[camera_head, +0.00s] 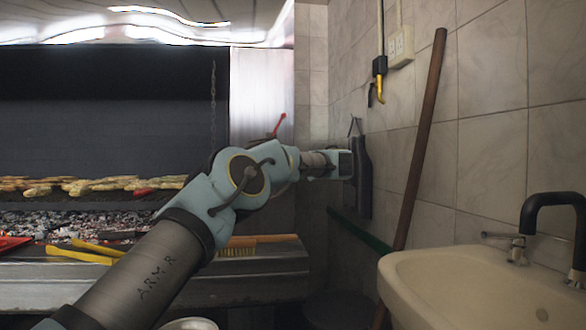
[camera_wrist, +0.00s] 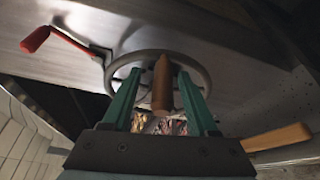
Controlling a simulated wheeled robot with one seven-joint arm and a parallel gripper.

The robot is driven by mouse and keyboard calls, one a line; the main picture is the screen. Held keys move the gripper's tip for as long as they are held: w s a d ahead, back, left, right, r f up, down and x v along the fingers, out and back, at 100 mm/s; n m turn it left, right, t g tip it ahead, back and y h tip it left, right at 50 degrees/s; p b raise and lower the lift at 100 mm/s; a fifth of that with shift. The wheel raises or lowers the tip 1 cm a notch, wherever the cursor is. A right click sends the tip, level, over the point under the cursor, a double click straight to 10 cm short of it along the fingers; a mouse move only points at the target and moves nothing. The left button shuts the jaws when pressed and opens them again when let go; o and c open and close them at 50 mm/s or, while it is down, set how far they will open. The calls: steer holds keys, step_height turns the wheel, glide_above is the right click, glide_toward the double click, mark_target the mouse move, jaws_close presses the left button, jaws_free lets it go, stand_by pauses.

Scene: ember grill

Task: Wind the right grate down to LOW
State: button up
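A grey metal handwheel (camera_wrist: 203,72) with a brown wooden handle (camera_wrist: 162,85) shows in the wrist view against a steel panel. My gripper (camera_wrist: 160,78) has two green fingers, one on each side of the wooden handle. The fingers stand apart, with gaps visible between them and the handle, so it looks open around it. In the head view my arm reaches right, and the fingers and wheel cannot be made out. The grill grate (camera_head: 20,194) carries a row of food above the embers. No LOW marking can be read.
A red-handled crank (camera_wrist: 37,39) sits beside the wheel; a red handle (camera_head: 280,122) shows in the head view. A wood-handled brush (camera_head: 238,251) and yellow tongs (camera_head: 75,255) lie on the front ledge. A leaning pole (camera_head: 422,140) and a sink (camera_head: 470,285) stand right.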

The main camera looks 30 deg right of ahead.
steer(key=shift+f, duration=0.1)
steer(key=s+b, duration=0.2)
steer(key=s, duration=0.8)
steer(key=shift+s+a+r, duration=0.25)
steer(key=shift+s+r, duration=0.1)
steer(key=shift+s, duration=0.05)
steer(key=shift+a, duration=0.1)
stand_by(0.6)
